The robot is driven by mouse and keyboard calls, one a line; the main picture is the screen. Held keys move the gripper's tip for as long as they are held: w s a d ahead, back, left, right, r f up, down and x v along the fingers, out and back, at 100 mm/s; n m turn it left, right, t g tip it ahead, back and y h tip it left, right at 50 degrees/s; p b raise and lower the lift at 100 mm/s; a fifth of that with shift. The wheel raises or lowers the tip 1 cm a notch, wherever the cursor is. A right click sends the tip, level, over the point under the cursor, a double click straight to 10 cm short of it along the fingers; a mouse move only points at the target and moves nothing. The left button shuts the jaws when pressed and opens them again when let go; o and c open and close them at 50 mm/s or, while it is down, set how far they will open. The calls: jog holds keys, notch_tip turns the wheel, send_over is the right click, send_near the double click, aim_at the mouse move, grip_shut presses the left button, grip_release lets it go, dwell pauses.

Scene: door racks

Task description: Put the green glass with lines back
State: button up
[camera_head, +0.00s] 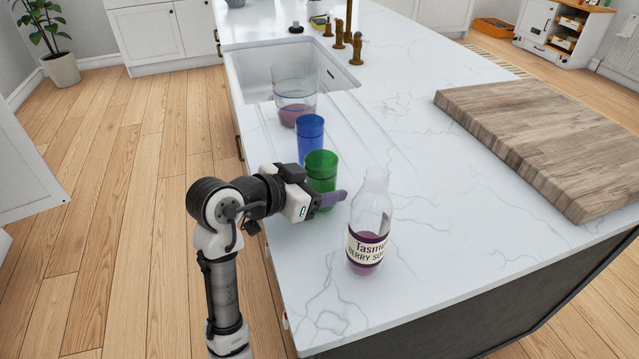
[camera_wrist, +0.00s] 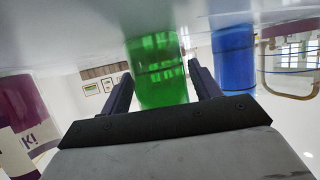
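The green glass (camera_head: 321,172) stands upright on the counter, between a blue glass (camera_head: 310,136) and a bottle. In the wrist view, which looks upside down, faint dark lines cross the green glass (camera_wrist: 158,60). My gripper (camera_wrist: 160,74) is open, with one finger on each side of the green glass. A narrow gap shows by the fingers, and the glass does not look gripped. In the head view one purple finger of my gripper (camera_head: 330,190) passes in front of the glass; the other finger is hidden.
A labelled bottle (camera_head: 370,229) stands close in front of the fingers. A clear jug (camera_head: 295,98) with purple liquid stands behind the blue glass, near the sink (camera_head: 255,75). A wooden board (camera_head: 550,140) lies at right. The counter (camera_head: 430,240) is bare between bottle and board.

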jog(key=shift+o, duration=0.5)
jog(key=shift+r, duration=0.1)
jog(key=shift+r+p, duration=0.2)
jog(key=shift+p, duration=0.1)
jog(key=b+v, duration=0.2)
jog(key=v, duration=1)
jog(key=shift+f, duration=0.1)
